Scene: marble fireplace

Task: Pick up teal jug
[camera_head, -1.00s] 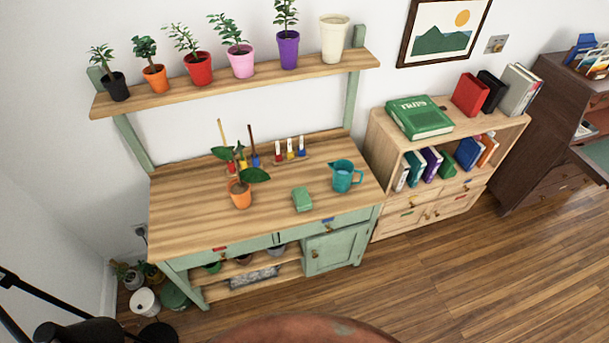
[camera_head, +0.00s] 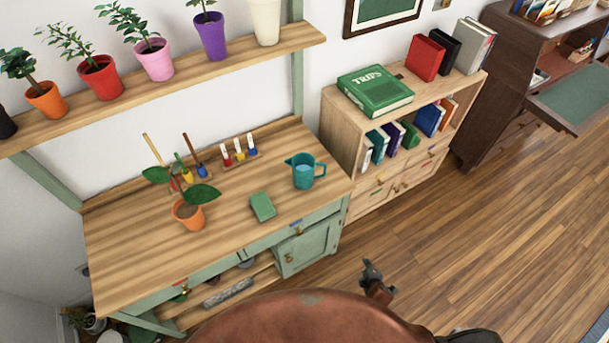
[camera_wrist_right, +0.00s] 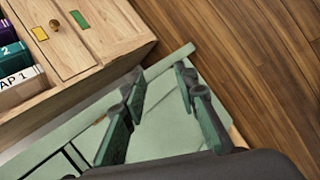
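The teal jug (camera_head: 303,171) stands upright near the right end of the wooden worktop (camera_head: 130,250). Its handle points right and its spout left, and pale blue shows inside it. My right gripper (camera_head: 373,272) is below and right of the jug in the head view, in front of the bench and well apart from it. In the right wrist view the right gripper (camera_wrist_right: 158,82) has its two fingers spread with nothing between them. The jug does not show in that view. My left gripper is in no current view.
A green block (camera_head: 262,207), a potted plant (camera_head: 188,214) and a rack of small bottles (camera_head: 240,154) share the worktop. A plant shelf (camera_head: 190,85) hangs above. A bookcase (camera_head: 345,118) stands close on the right. The wooden floor (camera_head: 480,230) is clear.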

